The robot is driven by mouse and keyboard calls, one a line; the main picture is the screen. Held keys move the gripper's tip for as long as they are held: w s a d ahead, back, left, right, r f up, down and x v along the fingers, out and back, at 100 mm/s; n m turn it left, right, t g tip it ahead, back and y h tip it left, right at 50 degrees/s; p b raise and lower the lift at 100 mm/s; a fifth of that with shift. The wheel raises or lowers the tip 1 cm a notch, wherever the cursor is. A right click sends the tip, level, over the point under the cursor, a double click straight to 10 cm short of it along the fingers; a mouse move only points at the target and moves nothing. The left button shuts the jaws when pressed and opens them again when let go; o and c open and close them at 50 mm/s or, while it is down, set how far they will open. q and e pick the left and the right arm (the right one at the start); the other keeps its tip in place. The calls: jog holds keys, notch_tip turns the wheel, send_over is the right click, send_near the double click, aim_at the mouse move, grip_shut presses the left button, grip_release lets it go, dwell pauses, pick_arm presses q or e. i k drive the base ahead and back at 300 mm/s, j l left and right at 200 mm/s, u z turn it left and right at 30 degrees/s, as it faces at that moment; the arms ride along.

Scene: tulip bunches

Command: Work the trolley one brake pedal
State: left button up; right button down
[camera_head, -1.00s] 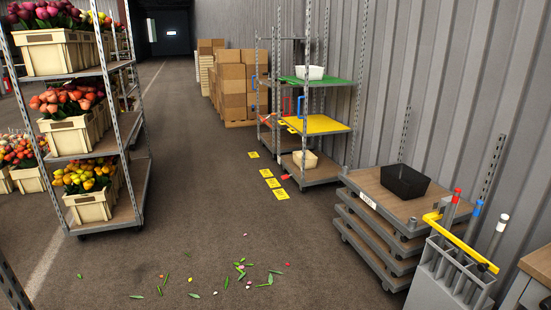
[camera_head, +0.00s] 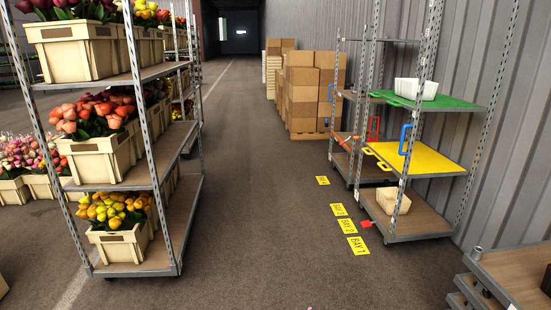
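A metal trolley (camera_head: 425,222) stands at the right by the wall, with a green upper shelf (camera_head: 455,103), a yellow middle shelf (camera_head: 435,161) and a wooden base. A small red piece, which looks like a brake pedal (camera_head: 366,224), sticks out low at its left front corner. It is beside the yellow floor label that reads BAY 1 (camera_head: 358,246). Whether the pedal is up or down is too small to tell. Neither of my grippers is in view.
A tall trolley of tulip crates (camera_head: 137,269) stands at the left. Stacked trolley bases (camera_head: 512,272) edge in at the lower right. Cardboard boxes (camera_head: 299,95) stand farther back. The aisle floor (camera_head: 250,190) between is clear.

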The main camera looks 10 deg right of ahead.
aim_at(364, 224)
jog(key=i+z, duration=0.15)
jog(key=i, duration=0.35)
jog(key=i+z, duration=0.15)
jog(key=i, duration=0.4)
jog(key=i+j+z, duration=0.15)
jog(key=i, duration=0.35)
jog(key=i+z, duration=0.2)
jog(key=i, duration=0.3)
jog(key=i+j+z, duration=0.15)
jog(key=i+j, duration=0.15)
jog(key=i, duration=0.2)
jog(key=i+z, duration=0.1)
jog(key=i, duration=0.5)
jog(key=i+z, duration=0.15)
jog(key=i, duration=0.5)
jog(key=i+j+z, duration=0.1)
jog(key=i, duration=0.5)
jog(key=i+j+z, duration=0.1)
jog(key=i, duration=0.5)
jog(key=j, duration=0.1)
